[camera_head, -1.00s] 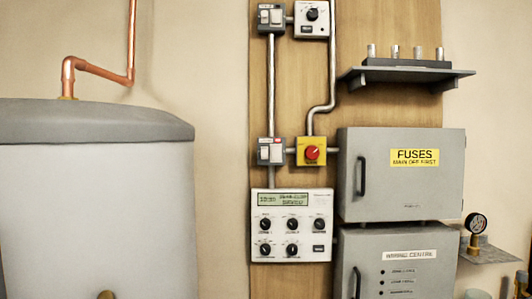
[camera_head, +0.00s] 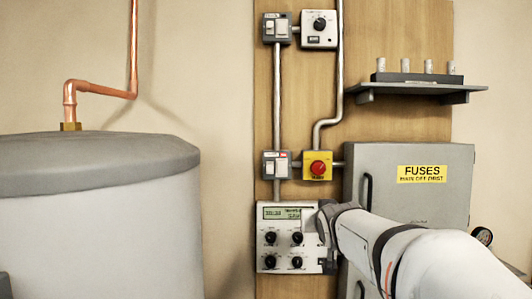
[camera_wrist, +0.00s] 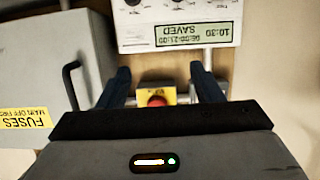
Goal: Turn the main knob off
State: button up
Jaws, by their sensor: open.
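The main knob (camera_head: 318,168) is a round red knob on a yellow square plate (camera_head: 308,176), fixed to the wooden board. In the wrist view, which is upside down, the red knob (camera_wrist: 156,99) shows between the two dark fingers of my gripper (camera_wrist: 160,71). The gripper is open and holds nothing. In the head view the end of my arm is below the knob, in front of the right side of the control panel. The fingertips are hard to make out there. I cannot tell the knob's setting or whether a finger touches it.
The white control panel (camera_head: 287,238) with a display and black knobs is below the knob. A grey switch box (camera_head: 276,165) is left of it. The grey fuse cabinet (camera_head: 430,205) with a handle stands close on the right. A pipe (camera_head: 316,130) runs above. A large tank (camera_head: 90,230) is at left.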

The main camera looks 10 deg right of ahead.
aim_at(319, 167)
jog(key=w+d+r+t+p, duration=0.1)
jog(key=w+r+t, duration=0.1)
jog(key=r, duration=0.3)
jog(key=w+d+r+t, duration=0.1)
jog(key=w+d+r, duration=0.1)
jog(key=r, duration=0.3)
jog(key=shift+h, duration=0.4)
jog(key=p+x, duration=0.1)
jog(key=x, duration=0.2)
jog(key=p+x, duration=0.1)
jog(key=x, duration=0.3)
jog(key=shift+w+a+r, duration=0.15)
jog(key=shift+w+r, duration=0.05)
jog(key=shift+w, duration=0.15)
jog(key=shift+c, duration=0.6)
jog(key=c, duration=0.8)
jog(key=shift+c, duration=0.2)
